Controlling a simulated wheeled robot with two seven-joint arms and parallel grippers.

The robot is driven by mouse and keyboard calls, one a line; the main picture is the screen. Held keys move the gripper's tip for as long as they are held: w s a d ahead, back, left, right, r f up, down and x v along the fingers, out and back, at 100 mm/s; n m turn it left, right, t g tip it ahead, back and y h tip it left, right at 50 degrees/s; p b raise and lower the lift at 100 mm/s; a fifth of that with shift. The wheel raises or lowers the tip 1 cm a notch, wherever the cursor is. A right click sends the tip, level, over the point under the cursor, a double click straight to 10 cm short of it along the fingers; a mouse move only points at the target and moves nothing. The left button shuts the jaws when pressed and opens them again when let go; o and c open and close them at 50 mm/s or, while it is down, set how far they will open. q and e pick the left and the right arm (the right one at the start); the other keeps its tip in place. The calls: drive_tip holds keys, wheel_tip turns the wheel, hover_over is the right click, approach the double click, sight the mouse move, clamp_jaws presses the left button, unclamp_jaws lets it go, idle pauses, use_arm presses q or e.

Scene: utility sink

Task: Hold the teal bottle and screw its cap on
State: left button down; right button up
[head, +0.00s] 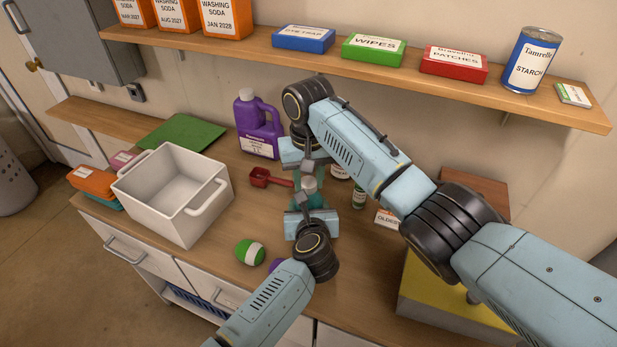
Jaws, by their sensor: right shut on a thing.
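The teal bottle (318,201) stands upright on the counter between my two grippers, mostly hidden by them. A pale grey cap (309,184) shows at its top; I cannot tell whether it is seated on the neck. My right gripper (308,170) comes from behind and above and is shut on the cap. My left gripper (303,203) reaches in from the front at the bottle's body. Its fingers are too hidden to tell whether they grip.
A white bin (166,210) stands left. A purple jug (258,128) and red scoop (268,178) are behind. Small bottles stand right, beneath my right arm. A shelf (400,72) with boxes runs above.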

drive_tip(key=m, duration=0.3)
drive_tip(key=o, duration=1.2)
drive_tip(key=shift+c, duration=0.2)
wheel_tip(320, 180, up, 12)
use_arm(q)
drive_tip(key=shift+c, duration=1.8)
unclamp_jaws()
drive_tip(key=shift+s, duration=0.1)
